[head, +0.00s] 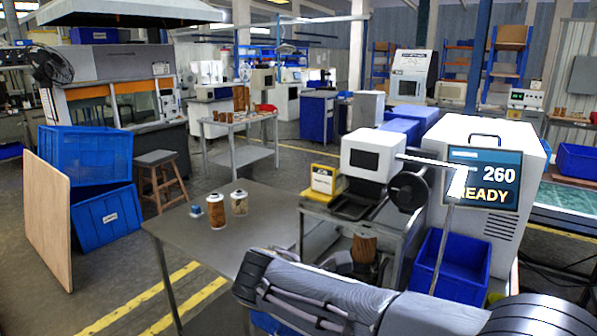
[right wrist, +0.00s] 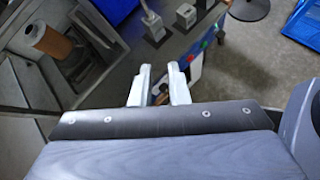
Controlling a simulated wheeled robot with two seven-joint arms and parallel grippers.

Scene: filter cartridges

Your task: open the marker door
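No door is plainly marked as the marker's. A small white boxy machine (head: 373,157) with a dark front panel stands on a grey cart in the head view; I cannot tell whether its door is shut. To its right is a larger white machine (head: 497,150) with a screen (head: 484,180) reading "260 READY". My right arm reaches in from the lower right of the head view, in front of the cart. In the right wrist view, my right gripper (right wrist: 160,86) has its two pale fingers apart, with nothing held between them. My left gripper is out of view.
Two cartridges (head: 216,211) (head: 239,203) stand on the grey table (head: 185,240). A yellow device (head: 322,182) sits beside the white boxy machine. A brown cartridge (right wrist: 50,40) lies in a grey bay. Blue bin (head: 449,262) stands right of the cart.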

